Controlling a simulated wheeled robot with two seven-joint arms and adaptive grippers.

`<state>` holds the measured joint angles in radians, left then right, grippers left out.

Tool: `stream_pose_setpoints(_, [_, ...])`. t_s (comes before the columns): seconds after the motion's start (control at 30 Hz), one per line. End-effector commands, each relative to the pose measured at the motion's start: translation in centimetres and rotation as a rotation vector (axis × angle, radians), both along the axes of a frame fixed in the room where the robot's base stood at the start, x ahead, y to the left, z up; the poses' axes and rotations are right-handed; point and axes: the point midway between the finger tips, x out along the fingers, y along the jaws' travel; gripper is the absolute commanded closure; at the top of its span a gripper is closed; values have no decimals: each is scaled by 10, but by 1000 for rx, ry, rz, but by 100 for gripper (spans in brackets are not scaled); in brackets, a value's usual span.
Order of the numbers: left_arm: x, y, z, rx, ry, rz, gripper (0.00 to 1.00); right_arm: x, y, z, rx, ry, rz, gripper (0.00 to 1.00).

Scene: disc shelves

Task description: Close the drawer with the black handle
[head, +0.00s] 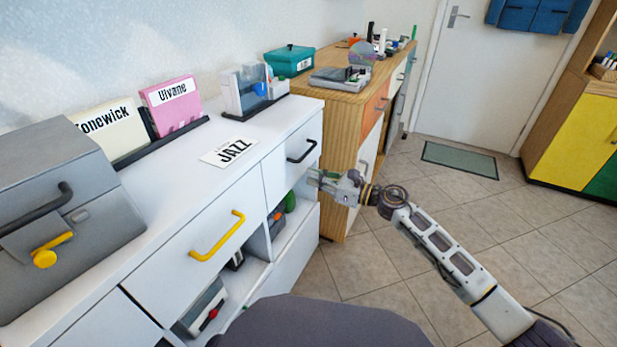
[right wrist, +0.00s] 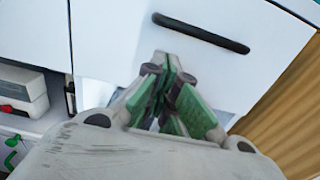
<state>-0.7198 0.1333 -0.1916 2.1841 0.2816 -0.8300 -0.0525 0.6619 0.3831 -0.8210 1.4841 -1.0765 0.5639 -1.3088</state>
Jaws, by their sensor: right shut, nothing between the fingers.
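The drawer with the black handle (head: 301,151) is the right-hand top drawer of the white cabinet. Its white front (head: 282,178) looks about flush with its neighbour; I cannot tell whether a small gap is left. In the right wrist view the black handle (right wrist: 200,33) crosses the upper part of the white front (right wrist: 120,35). My right gripper (head: 315,178) is shut and empty, just in front of the lower drawer front. Its green-padded fingertips (right wrist: 166,62) are below the handle; I cannot tell if they touch the front. My left gripper is out of view.
A drawer with a yellow handle (head: 217,236) is to the left. Open shelves with items lie below. A grey box (head: 90,200), binders and a JAZZ sign (head: 230,151) are on top. A wooden cabinet (head: 340,115) adjoins on the right.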

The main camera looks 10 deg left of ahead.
Motion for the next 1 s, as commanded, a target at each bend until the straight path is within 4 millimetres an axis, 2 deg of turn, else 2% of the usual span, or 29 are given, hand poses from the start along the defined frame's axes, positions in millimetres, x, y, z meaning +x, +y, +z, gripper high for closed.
stream_pose_setpoints(0.3, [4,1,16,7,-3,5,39,-12,-34,0,-3,2,0,100])
stream_pose_setpoints(0.6, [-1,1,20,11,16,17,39,-24,-70,0,-2,2,1,100])
stream_pose_setpoints(0.8, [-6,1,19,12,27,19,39,-27,-81,-1,-2,2,1,100])
stream_pose_setpoints(1.0, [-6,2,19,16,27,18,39,-28,-82,-1,-1,0,2,100])
